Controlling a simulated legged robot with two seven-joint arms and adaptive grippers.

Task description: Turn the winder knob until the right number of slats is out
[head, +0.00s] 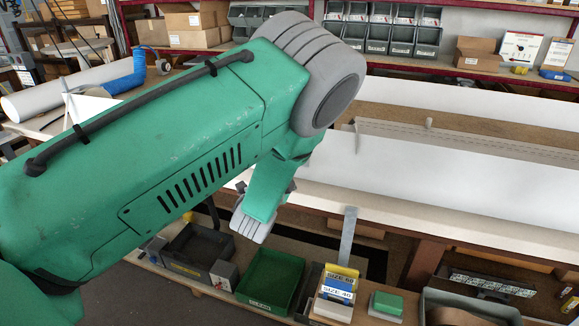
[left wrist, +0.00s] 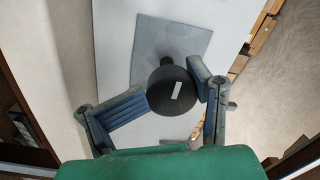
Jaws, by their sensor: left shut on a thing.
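In the left wrist view a round black winder knob (left wrist: 167,98) with a short white mark on its face stands out from a grey square plate (left wrist: 190,35) on a white surface. My left gripper (left wrist: 173,88) has its two blue-grey fingers on either side of the knob and is shut on it. The white mark is tilted slightly from upright. In the head view my green left arm covers the middle, and the knob is hidden there. I cannot make out any slats coming out. My right gripper is in neither view.
A long white profile (head: 450,190) lies on the bench to the right. Below stand a green bin (head: 270,282), a dark tray (head: 195,248) and a yellow-topped box (head: 338,285). Shelves with cardboard boxes (head: 190,25) and grey bins (head: 380,30) line the back.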

